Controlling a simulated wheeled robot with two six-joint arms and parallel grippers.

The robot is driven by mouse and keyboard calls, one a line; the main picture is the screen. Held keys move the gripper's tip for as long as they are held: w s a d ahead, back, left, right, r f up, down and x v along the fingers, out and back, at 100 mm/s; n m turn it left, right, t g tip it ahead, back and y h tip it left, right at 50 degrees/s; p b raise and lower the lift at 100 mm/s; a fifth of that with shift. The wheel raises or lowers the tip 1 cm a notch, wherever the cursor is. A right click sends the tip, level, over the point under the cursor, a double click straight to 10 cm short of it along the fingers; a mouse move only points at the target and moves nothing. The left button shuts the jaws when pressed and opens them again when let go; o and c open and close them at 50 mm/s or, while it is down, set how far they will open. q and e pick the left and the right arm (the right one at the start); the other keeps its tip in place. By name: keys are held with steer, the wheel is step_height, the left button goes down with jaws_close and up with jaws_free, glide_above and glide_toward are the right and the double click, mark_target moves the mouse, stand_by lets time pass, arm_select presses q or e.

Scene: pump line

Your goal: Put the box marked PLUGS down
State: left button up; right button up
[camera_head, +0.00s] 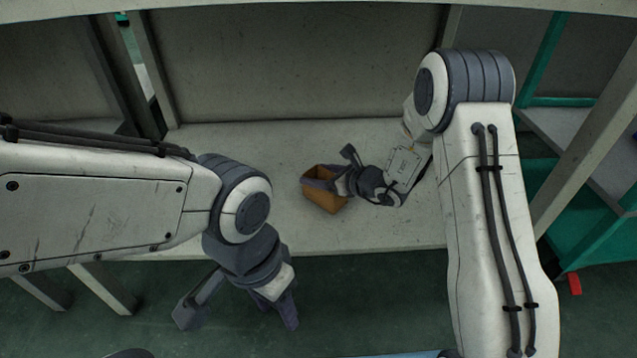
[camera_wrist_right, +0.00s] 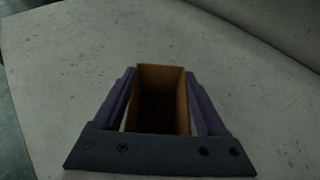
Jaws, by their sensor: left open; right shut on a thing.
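A small open-topped brown box (camera_head: 328,203) is at the middle of the pale shelf (camera_head: 240,150) in the head view. My right gripper (camera_head: 335,184) is shut on it, one finger on each side. In the right wrist view the box (camera_wrist_right: 182,100) stands between the two fingers of the gripper (camera_wrist_right: 160,100), and its inside is dark. No marking on the box can be read. I cannot tell whether its base touches the shelf. My left gripper (camera_head: 238,312) is open and empty, below the shelf's front edge in the picture.
A back panel (camera_head: 290,65) closes the rear of the shelf. Posts (camera_head: 152,75) stand at the left, and a green-framed rack (camera_head: 590,150) is at the right. The shelf left of the box is bare. A small red thing (camera_head: 574,284) is at the lower right.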

steer(key=shift+f, duration=0.5)
arm_select(q)
steer(key=shift+f, duration=0.3)
arm_select(e)
steer(key=shift+r, duration=0.1)
steer(key=o, duration=1.3)
steer(key=shift+c, duration=0.2)
